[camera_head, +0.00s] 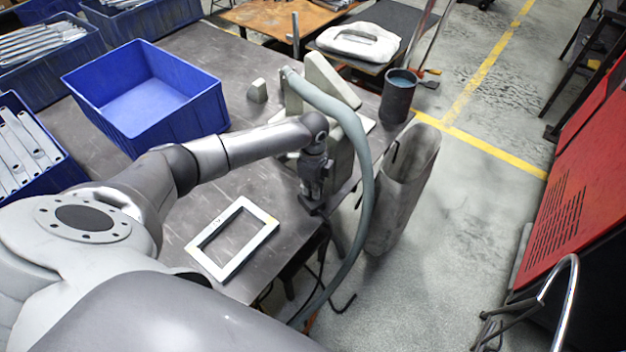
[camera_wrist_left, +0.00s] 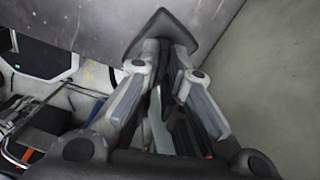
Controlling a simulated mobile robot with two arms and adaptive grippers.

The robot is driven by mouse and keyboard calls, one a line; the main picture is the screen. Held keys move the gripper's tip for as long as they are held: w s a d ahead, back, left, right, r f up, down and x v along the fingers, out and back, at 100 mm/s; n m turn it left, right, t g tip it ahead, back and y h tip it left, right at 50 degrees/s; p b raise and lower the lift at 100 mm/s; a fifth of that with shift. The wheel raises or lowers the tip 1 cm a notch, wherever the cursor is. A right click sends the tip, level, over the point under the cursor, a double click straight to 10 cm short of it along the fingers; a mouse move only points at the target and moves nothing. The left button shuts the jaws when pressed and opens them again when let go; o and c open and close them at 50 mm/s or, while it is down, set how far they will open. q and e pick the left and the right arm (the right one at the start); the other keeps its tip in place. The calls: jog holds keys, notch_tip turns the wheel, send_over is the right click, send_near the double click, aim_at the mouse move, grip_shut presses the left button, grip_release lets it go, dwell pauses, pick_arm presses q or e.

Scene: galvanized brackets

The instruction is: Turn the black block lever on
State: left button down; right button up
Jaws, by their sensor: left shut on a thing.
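My left arm reaches in from the left in the head view, and my left gripper (camera_head: 313,190) points down at the right edge of the metal table. In the left wrist view the two fingers of the gripper (camera_wrist_left: 161,62) close in on the dark block lever (camera_wrist_left: 165,30), which has a wide, tapered head. The gripper is shut on the lever. In the head view the lever (camera_head: 312,208) is a small dark piece under the fingertips, mostly hidden by the gripper. Its exact angle cannot be told. My right gripper is not in view.
A white rectangular frame (camera_head: 238,236) lies on the table (camera_head: 285,225) near the gripper. A grey-green hose (camera_head: 362,160) curves close past its right side. An empty blue bin (camera_head: 150,122) and bins of metal brackets stand left. A dark cup (camera_head: 398,98) stands behind.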

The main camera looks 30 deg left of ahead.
pick_arm(q)
jog(key=m, duration=0.5)
jog(key=shift+s+m+p, duration=0.15)
jog(key=shift+m+p, duration=0.25)
dwell(0.4)
jog(key=c, duration=1.6)
grip_release()
jog(key=shift+o, duration=0.2)
notch_tip(320, 180, up, 12)
